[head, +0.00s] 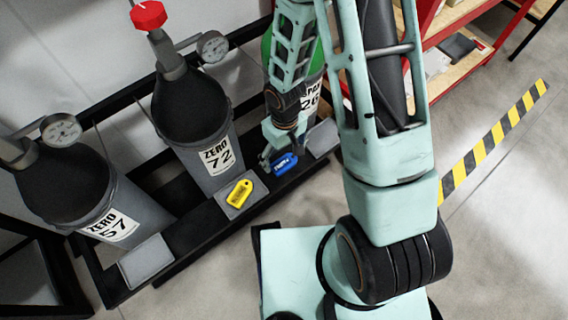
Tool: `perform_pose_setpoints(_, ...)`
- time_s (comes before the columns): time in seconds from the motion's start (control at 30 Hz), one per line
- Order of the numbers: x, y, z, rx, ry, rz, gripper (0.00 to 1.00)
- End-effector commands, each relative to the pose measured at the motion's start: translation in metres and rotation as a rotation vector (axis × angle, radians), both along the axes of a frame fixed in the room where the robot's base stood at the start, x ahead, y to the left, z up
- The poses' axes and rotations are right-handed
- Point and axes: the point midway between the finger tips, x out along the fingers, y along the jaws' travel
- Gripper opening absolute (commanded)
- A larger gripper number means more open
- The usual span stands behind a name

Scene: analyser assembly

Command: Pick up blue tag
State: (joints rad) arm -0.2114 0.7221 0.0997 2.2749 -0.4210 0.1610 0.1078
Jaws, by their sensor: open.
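The blue tag (284,163) lies near the right end of the black rack's front rail, by the cylinder marked 26. My gripper (268,160) is just left of the blue tag, low over the rail. It is open; the tag shows at its side and is not clearly between the fingers. The fingertips are small, and I cannot tell whether they touch the tag. A yellow tag (240,193) lies on a grey pad further left on the rail.
Gas cylinders marked ZERO 57 (112,224) and ZERO 72 (217,157), plus a green-topped one (313,92), stand in the black rack (190,240). A red shelf (432,45) stands at upper right. Yellow-black floor tape (495,135) runs at right, with open floor around it.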

Motion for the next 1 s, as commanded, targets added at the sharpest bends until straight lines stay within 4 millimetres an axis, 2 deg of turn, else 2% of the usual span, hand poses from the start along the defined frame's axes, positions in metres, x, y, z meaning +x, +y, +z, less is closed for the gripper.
perform_pose_setpoints(0.1, 0.003, 0.0, -0.022, 0.0, 0.002, 0.001, 0.83)
perform_pose_setpoints(0.23, 0.003, 0.0, -0.04, -0.001, 0.002, 0.001, 0.83)
perform_pose_setpoints(0.5, 0.004, 0.0, -0.042, 0.0, -0.001, 0.0, 0.83)
perform_pose_setpoints(0.9, 0.004, 0.0, -0.042, 0.0, 0.0, -0.001, 0.39)
perform_pose_setpoints(1.0, 0.004, 0.0, -0.042, 0.0, 0.0, -0.001, 0.39)
